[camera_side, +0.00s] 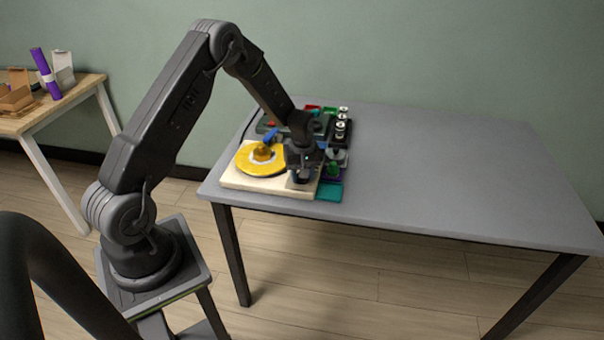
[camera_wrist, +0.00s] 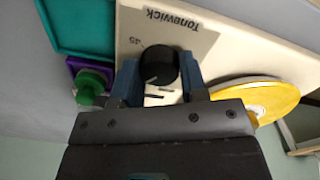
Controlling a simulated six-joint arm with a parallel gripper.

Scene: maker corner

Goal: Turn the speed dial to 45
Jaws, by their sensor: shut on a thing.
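The speed dial (camera_wrist: 158,64) is a round black knob with a light pointer line, on a cream record player marked "Tonewick" (camera_wrist: 205,25). In the wrist view my gripper (camera_wrist: 157,80) has its blue fingers on both sides of the dial, shut on it. Dark marks, among them what looks like "45", are printed beside the dial. In the side view the record player (camera_side: 240,182) sits at the table's left front corner, with a yellow record (camera_side: 250,168) on it. There my gripper (camera_side: 301,175) is over the player's right part and hides the dial.
A teal tray (camera_side: 330,191) and a purple tray with a green object (camera_wrist: 90,85) stand close beside the player. A dark rack with several small jars (camera_side: 341,127) is behind. The right of the grey table (camera_side: 450,170) is clear.

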